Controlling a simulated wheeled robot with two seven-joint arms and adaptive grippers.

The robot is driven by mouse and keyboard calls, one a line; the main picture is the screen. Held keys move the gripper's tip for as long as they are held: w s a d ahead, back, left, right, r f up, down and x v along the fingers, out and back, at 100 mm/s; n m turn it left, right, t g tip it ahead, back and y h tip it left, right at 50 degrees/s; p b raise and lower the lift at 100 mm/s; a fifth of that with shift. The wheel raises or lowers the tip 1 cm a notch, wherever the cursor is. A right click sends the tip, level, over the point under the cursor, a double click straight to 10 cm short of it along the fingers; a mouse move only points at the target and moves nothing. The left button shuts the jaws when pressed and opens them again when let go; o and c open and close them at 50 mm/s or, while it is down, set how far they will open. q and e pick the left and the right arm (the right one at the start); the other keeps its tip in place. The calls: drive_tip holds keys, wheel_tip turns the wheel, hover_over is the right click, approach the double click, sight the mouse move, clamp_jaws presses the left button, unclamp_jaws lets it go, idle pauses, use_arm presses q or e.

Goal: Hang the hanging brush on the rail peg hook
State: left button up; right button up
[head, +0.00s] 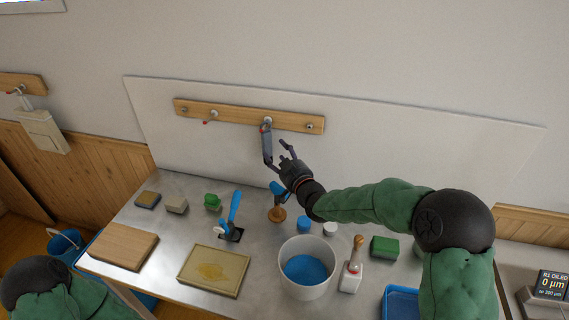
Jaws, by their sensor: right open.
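The wooden rail (238,115) with several pegs is fixed to the pale back panel. A long grey-blue thing (267,143), which I take for the hanging brush, hangs down from the peg hook (266,121) right of the rail's middle. Its upper end overlaps the hook; the exact contact is too small to tell. My right gripper (278,154) is open just below and to the right of it, one finger close to its lower end. Whether that finger touches it, I cannot tell. My left gripper is out of view; only my left arm shows at bottom left.
Below on the steel bench (160,215) stand a white bucket (315,265) with blue contents, a blue-handled tool with a wooden base (277,214), a white bottle (351,277), a green block (384,247), a tray (213,270) and a wooden board (123,246).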

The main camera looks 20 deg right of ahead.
sight(270, 144)
drive_tip(key=shift+w+a+b, duration=0.2)
drive_tip(key=shift+w+a, duration=0.05)
drive_tip(key=shift+w, duration=1.35)
drive_tip(key=shift+w+a+b, duration=0.15)
drive_tip(key=shift+w+a, duration=0.05)
drive_tip(key=shift+w, duration=1.35)
drive_tip(key=c, duration=1)
